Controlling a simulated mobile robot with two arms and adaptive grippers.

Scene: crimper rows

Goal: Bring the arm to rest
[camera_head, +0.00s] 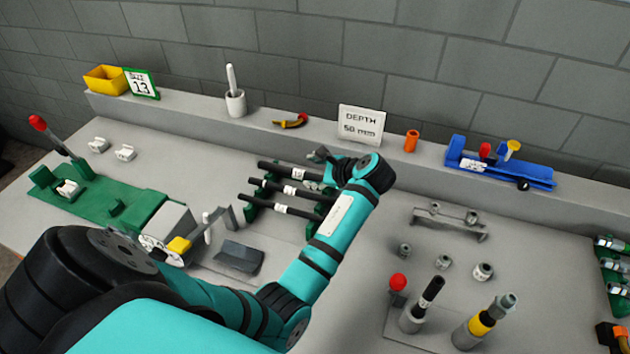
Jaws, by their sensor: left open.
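My left arm comes in from the lower left and bends up over the middle of the bench (150,146). Its left gripper (320,160) is at the far end, beyond the wrist, and shows only in part. It is over the right ends of several dark hoses with white labels (283,171) that lie on a green rack (249,212). The gripper is open, and I see nothing held in it. Whether it touches a hose I cannot tell. My right gripper is not in view.
A green crimper (110,213) with a red-knobbed lever stands at left. A depth sign (361,124), an orange cylinder (411,140) and a blue tool (500,165) stand on the back ledge. Upright holders (411,318) and loose fittings (483,271) occupy the right side.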

